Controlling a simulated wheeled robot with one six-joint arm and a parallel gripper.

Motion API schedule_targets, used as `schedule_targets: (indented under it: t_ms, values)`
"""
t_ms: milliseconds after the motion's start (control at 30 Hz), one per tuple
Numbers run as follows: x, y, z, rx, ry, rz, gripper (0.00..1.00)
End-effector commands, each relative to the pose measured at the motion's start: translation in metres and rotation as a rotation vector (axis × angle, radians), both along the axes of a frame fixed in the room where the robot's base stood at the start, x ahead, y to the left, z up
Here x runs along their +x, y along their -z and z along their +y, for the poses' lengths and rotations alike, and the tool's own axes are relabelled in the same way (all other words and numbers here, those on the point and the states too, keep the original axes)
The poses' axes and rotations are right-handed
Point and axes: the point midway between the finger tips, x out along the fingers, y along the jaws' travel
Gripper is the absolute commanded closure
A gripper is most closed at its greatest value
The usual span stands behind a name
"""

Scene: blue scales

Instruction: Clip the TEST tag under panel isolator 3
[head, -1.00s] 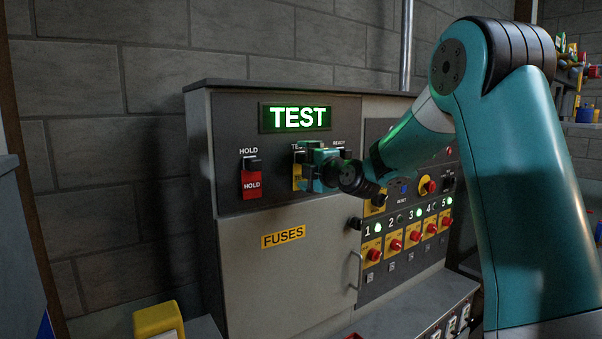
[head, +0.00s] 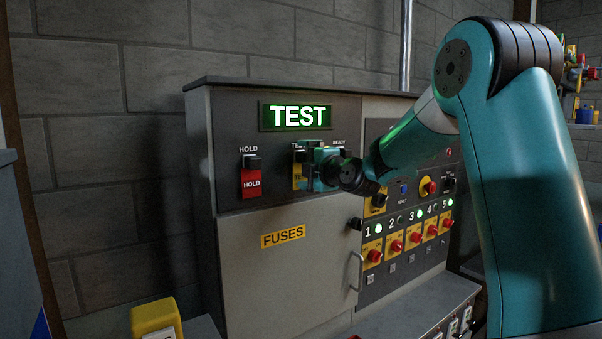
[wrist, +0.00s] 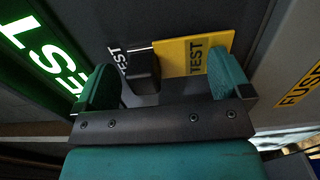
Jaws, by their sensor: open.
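The yellow TEST tag (wrist: 197,55) hangs from a black clip (wrist: 143,68) below the printed word TEST on the cabinet. In the head view the tag (head: 297,174) is partly hidden by my gripper (head: 307,167). My gripper is open. In the wrist view its two teal fingers (wrist: 163,84) stand on either side of the clip and tag, the right finger close to the tag's lettered end. Whether it touches cannot be told. Isolator 3 (head: 414,238) is a yellow plate with a red knob on the lower right panel, with a small holder (head: 411,257) beneath it.
A red HOLD tag (head: 251,184) hangs left of my gripper. The lit TEST display (head: 299,116) is above. The READY place is mostly behind my gripper. A FUSES door (head: 283,237) with a handle (head: 356,271) and a ledge (head: 410,312) lie below.

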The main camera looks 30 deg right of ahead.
Motion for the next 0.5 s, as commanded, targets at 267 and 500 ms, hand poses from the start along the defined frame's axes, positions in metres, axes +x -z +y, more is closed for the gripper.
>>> schedule_targets:
  t_ms: [267,500]
  values:
    - [0.0005,0.0000,0.0001,0.000,0.000,-0.001,0.50]
    - [0.0004,-0.0002,0.0002,0.000,0.000,-0.001,1.00]
